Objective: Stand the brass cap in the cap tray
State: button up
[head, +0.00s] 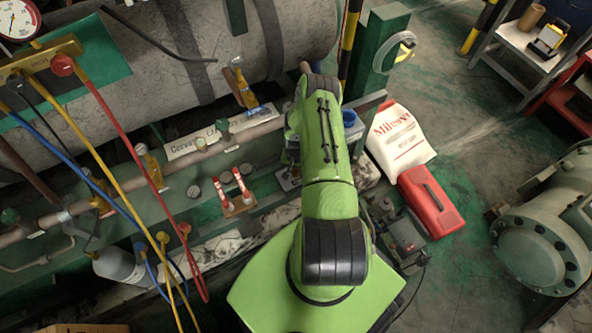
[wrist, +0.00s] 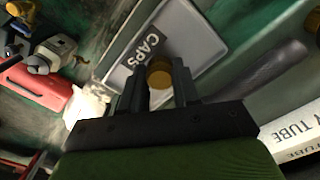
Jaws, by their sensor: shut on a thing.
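The brass cap (wrist: 159,72) is a small yellow-brown round piece between the fingertips of my gripper (wrist: 160,88) in the wrist view. My gripper is shut on it. The cap tray (wrist: 191,42), grey with a pale rim and a label reading CAPS, lies beyond the fingertips in the wrist view. The cap overlaps the tray's near part in that view; I cannot tell whether it touches the tray. In the head view my green arm hides most of the gripper, and the cap cannot be made out.
In the head view, a bench with a pipe (head: 235,140) and valves runs along a large grey tank (head: 280,35). A small block with two red-and-white items (head: 236,190) stands left of my arm. A white sack (head: 398,140) and red case (head: 430,200) are on the right.

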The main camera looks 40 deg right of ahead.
aim_at(297, 171)
jog(key=o, duration=1)
jog(key=shift+f, duration=0.1)
jog(key=shift+o, duration=0.2)
notch_tip(297, 171, up, 12)
jog(key=p, duration=0.4)
jog(key=shift+r, duration=0.2)
jog(key=shift+s+f, duration=0.1)
